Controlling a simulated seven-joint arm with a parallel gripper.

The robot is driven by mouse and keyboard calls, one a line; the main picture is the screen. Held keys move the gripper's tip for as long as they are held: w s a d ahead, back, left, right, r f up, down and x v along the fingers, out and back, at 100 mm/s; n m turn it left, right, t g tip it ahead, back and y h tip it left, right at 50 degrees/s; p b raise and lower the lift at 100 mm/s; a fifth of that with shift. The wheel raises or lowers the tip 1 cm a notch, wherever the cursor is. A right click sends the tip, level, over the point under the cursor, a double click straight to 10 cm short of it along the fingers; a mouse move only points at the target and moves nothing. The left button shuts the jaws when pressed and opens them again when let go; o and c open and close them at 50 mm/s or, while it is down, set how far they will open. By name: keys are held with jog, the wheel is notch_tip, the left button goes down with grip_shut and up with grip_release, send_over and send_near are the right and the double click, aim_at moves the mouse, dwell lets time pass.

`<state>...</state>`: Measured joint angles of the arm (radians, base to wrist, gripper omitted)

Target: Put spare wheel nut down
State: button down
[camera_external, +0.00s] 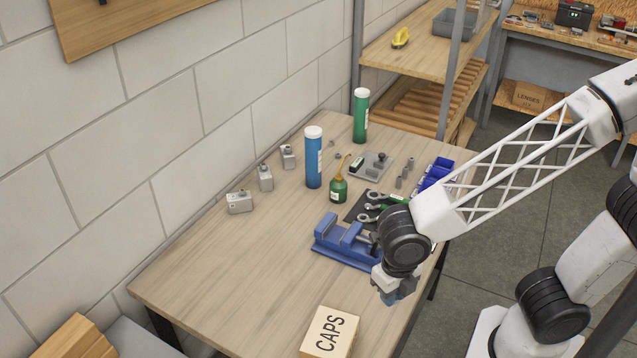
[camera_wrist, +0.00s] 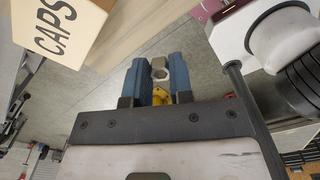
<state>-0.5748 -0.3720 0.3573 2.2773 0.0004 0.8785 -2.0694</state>
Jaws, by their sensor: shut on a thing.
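My gripper (camera_external: 398,292) hangs near the right edge of the wooden table, to the right of the CAPS box. In the wrist view its two blue fingers (camera_wrist: 160,72) are shut on a small grey ring-shaped nut (camera_wrist: 160,69), the spare wheel nut, held near the fingertips. Grey floor shows behind the fingers there. In the external view the nut cannot be made out, and my wrist covers part of the table edge.
The CAPS box (camera_external: 327,334) stands at the table's front; it also shows in the wrist view (camera_wrist: 62,28). A blue vise (camera_external: 345,241) sits behind my gripper. Bottles (camera_external: 313,160), tools and grey blocks (camera_external: 265,178) are farther back. The table's left front (camera_external: 240,275) is clear.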

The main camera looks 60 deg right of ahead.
jog(key=s, duration=0.1)
jog(key=s+n, duration=0.1)
jog(key=s, duration=0.1)
jog(key=shift+s+d+f, duration=0.15)
jog(key=shift+s+f, duration=0.05)
jog(key=shift+f, duration=0.05)
jog(key=shift+w, duration=0.15)
send_over(333, 326)
jog(key=shift+f, duration=0.75)
dwell(0.4)
jog(key=shift+f, duration=0.1)
jog(key=shift+f, duration=1.65)
jog(key=shift+f, duration=0.15)
